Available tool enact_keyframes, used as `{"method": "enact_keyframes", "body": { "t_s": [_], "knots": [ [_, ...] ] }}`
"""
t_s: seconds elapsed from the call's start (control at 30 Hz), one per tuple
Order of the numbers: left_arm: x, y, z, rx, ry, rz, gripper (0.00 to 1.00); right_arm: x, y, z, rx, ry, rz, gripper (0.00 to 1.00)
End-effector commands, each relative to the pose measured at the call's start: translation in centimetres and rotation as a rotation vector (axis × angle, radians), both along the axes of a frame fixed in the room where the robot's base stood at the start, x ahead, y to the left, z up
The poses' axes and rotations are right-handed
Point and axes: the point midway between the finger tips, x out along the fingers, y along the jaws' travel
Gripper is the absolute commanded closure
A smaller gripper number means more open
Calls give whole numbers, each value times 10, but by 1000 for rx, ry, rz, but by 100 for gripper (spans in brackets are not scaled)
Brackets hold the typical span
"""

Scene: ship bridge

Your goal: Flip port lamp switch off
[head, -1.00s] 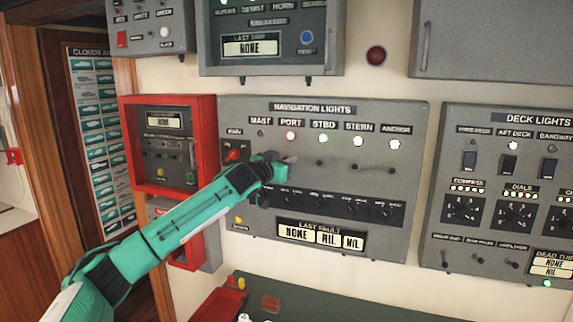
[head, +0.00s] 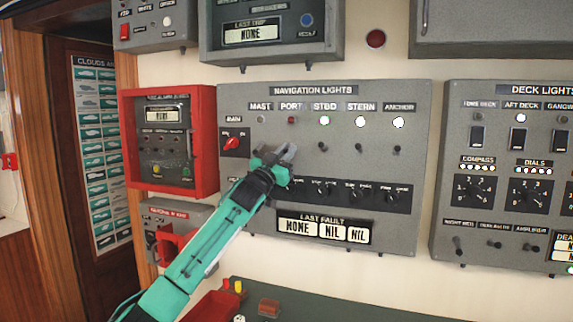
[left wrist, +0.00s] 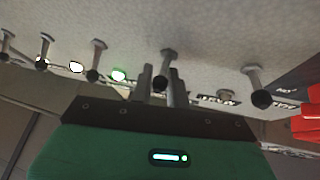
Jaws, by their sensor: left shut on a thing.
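The grey navigation lights panel (head: 345,100) is on the wall. Its port lamp (head: 291,120) is dark red and unlit. The starboard lamp (head: 324,121) glows green, and the stern lamp (head: 361,122) and anchor lamp (head: 398,123) glow white. My left gripper (head: 288,153) is at the panel below the port lamp and hides the port switch in the head view. In the left wrist view, the port lamp switch (left wrist: 165,60), a small toggle, sits between the fingers of my left gripper (left wrist: 163,80), which is shut on it. My right gripper is not in view.
A red main knob (head: 234,143) is left of the gripper. Other toggles, such as the starboard switch (head: 323,146), stand close by on the right. A red-framed box (head: 212,140) borders the panel. A row of rotary knobs lies just below the gripper.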

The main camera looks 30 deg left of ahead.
Motion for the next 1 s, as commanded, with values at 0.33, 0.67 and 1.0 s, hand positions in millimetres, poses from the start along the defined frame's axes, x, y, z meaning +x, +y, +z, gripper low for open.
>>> {"method": "enact_keyframes", "body": {
  "t_s": [0.33, 0.67, 1.0],
  "knots": [
    [2, 0, -10, 30, -128, -1, 100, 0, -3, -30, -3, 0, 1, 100],
    [3, 1, -10, 39, -163, 1, 100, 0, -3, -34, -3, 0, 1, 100],
    [3, 0, -9, 40, -163, 0, 74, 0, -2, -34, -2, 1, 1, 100]
  ]
}}
